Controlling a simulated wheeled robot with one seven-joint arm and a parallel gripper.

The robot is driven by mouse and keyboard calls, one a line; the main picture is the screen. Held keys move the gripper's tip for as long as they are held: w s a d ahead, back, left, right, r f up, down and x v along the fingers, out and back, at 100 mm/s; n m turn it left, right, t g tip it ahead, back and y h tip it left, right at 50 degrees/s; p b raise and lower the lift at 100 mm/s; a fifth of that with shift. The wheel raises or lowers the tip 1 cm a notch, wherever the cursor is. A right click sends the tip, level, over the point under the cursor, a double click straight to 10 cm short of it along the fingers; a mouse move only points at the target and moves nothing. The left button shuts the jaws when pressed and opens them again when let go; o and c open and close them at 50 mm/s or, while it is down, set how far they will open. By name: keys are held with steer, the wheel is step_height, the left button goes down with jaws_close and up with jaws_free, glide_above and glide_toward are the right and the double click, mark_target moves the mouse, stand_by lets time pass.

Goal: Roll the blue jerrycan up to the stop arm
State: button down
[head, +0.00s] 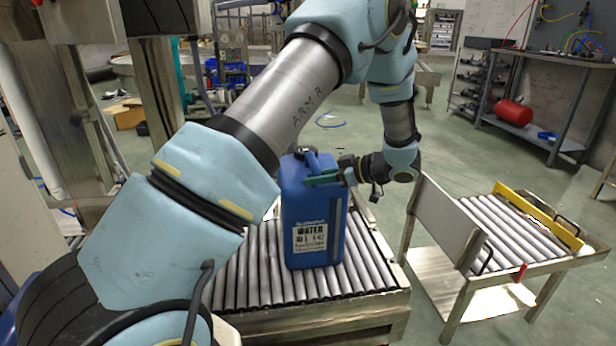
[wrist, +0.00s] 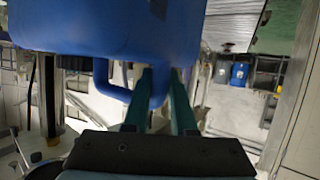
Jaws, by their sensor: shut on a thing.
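The blue jerrycan (head: 315,222), with a white WATER label, stands upright on the near roller conveyor (head: 240,285) in the head view. My gripper (head: 318,180) is at its top handle, with green fingers shut on it. In the wrist view the jerrycan (wrist: 130,30) fills the upper part of the picture, and its handle loop (wrist: 138,105) passes between my gripper's fingers (wrist: 161,78). A yellow bar (head: 540,215) runs along the far side of the second roller table; I cannot tell whether it is the stop arm.
A second roller table (head: 505,232) stands to the right, across a gap, with an upright grey panel (head: 445,222) on its near side. A workbench with a red cylinder (head: 513,113) is farther back right. My arm hides the conveyor's left part.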

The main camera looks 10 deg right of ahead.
mark_target(337, 184)
steer(key=shift+s+d+p, duration=0.1)
steer(key=shift+d+p, duration=0.25)
steer(key=shift+d, duration=1.1)
steer(key=shift+d+f, duration=0.1)
steer(key=shift+d, duration=0.15)
steer(key=shift+s+d+f, duration=0.1)
steer(key=shift+d, duration=0.45)
steer(key=shift+s+d+f, duration=0.1)
steer(key=shift+d, duration=0.45)
steer(key=shift+c, duration=1)
jaws_free()
steer(key=shift+r, duration=0.1)
steer(key=shift+o, duration=1)
